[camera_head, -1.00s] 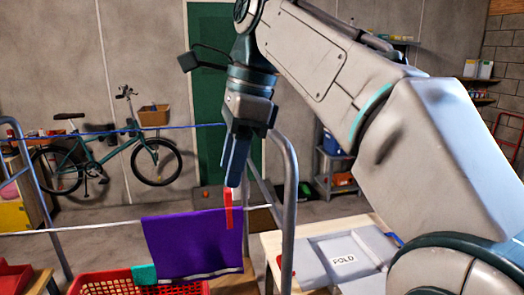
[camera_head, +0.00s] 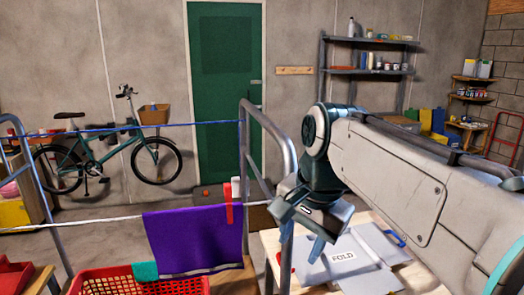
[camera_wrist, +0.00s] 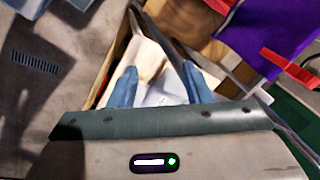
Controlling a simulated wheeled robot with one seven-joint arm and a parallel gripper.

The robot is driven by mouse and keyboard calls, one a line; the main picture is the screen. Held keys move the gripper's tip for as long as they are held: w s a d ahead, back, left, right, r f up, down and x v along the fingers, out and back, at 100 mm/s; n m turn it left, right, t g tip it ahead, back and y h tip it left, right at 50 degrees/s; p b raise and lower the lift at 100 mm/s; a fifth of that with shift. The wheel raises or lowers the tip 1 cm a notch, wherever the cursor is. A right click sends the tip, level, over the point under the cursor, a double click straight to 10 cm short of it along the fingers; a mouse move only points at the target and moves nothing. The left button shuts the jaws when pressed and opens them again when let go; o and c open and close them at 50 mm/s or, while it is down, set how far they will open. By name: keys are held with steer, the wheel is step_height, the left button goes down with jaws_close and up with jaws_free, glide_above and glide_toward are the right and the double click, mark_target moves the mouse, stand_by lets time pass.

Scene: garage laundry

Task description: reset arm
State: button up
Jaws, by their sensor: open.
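Pale surfaces lie beyond the fingertips. My arm reaches in from the right side of the head view. A purple cloth (camera_head: 195,240) hangs over the white line of the drying rack to the left, apart from my gripper. It also shows in the wrist view (camera_wrist: 262,32) at the upper right.
The rack's grey metal post (camera_head: 282,180) stands close to the left of my gripper. A red clip (camera_head: 229,206) is on the line by the cloth. A red basket (camera_head: 130,284) stands below. A bicycle (camera_head: 105,150) and shelves (camera_head: 368,70) are at the back wall.

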steer(key=s+d+f+n, duration=0.3)
steer(key=d+f, duration=0.1)
steer(key=f, duration=0.3)
steer(key=s+d+f+n+t+h, duration=0.1)
steer(key=s+d+f+n, duration=0.3)
steer(key=f, duration=0.4)
steer(key=shift+s+d+f+n+t+h, duration=0.15)
steer(key=shift+d+f+n+t+h, duration=0.05)
steer(key=shift+d+n+t+h, duration=0.1)
steer(key=shift+c, duration=0.8)
steer(key=shift+a, duration=0.15)
